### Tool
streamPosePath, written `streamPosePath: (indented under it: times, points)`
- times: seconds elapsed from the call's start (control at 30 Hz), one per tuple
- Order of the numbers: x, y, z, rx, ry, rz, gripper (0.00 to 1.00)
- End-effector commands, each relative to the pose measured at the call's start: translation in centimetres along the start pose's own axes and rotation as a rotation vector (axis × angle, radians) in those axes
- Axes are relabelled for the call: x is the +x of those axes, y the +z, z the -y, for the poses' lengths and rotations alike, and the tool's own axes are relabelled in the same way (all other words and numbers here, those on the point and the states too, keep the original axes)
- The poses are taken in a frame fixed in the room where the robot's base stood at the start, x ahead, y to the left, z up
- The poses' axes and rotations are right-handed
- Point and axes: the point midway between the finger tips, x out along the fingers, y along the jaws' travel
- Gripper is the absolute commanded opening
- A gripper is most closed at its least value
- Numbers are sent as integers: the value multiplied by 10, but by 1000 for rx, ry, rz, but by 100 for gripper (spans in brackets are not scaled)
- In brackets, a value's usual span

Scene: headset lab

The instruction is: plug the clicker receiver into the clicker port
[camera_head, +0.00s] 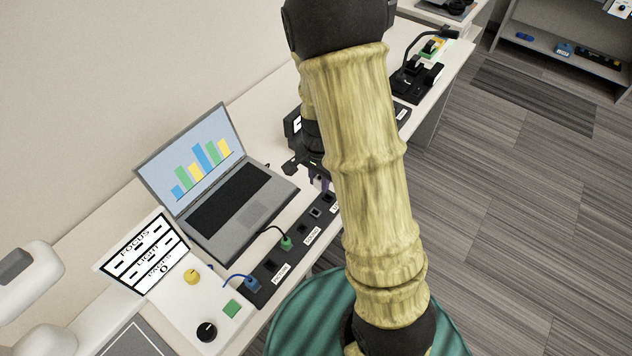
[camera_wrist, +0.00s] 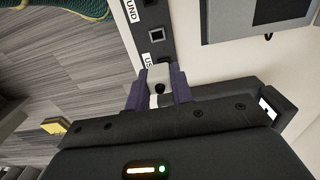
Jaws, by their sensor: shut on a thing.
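My gripper (camera_wrist: 158,90) has its two purple fingers closed on a small pale grey block with a dark round spot, apparently the clicker receiver (camera_wrist: 159,74). In the head view my gripper (camera_head: 319,183) is partly hidden behind my arm, over the far end of a black port strip (camera_head: 270,266). In the wrist view the port strip (camera_wrist: 143,14) runs down to the receiver, with an open square socket (camera_wrist: 156,35) and a dark opening just beyond the block. I cannot tell whether the receiver touches the strip. No label reading clicker is legible; the nearest label is partly covered.
A laptop (camera_head: 236,205) stands behind the strip. A blue plug (camera_head: 253,284) and a green plug (camera_head: 286,243) with cables sit in the strip. A control panel (camera_head: 180,310) with knobs is at the near left. A teal striped seat (camera_head: 300,310) stands beside the desk.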

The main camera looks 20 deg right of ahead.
Motion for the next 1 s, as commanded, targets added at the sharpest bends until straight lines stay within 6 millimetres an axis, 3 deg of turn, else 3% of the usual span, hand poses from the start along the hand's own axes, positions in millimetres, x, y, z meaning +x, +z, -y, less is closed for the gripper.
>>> streamPosePath:
  times: [0.5, 1.0]
  points:
    - [0, -40, -1, 1, 1, 1, 2]
    - [9, -42, -1, 0, 1, 1, 2]
